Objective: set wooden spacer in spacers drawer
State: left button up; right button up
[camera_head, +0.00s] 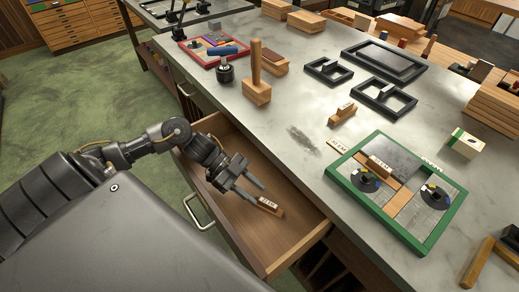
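The wooden spacer is most likely the small brown block (270,207) with a white lettered label, low inside the open drawer (300,238) under the bench edge. My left gripper (260,194) reaches into the drawer from the left. Its two dark fingers are spread apart, and the lower fingertip is right at the block's left end. The block does not appear clamped between the fingers; whether a finger touches it I cannot tell. My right gripper is not in view.
The drawer's front panel with a metal handle (199,210) faces left. On the grey bench stand a green-framed tray (421,243), a similar labelled block (342,114), black frames (384,64), a wooden stamp (256,88) and a red tray (192,53). The drawer's near end is bare.

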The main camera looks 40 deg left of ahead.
pick_arm(q)
jog(key=shift+v, duration=2.3)
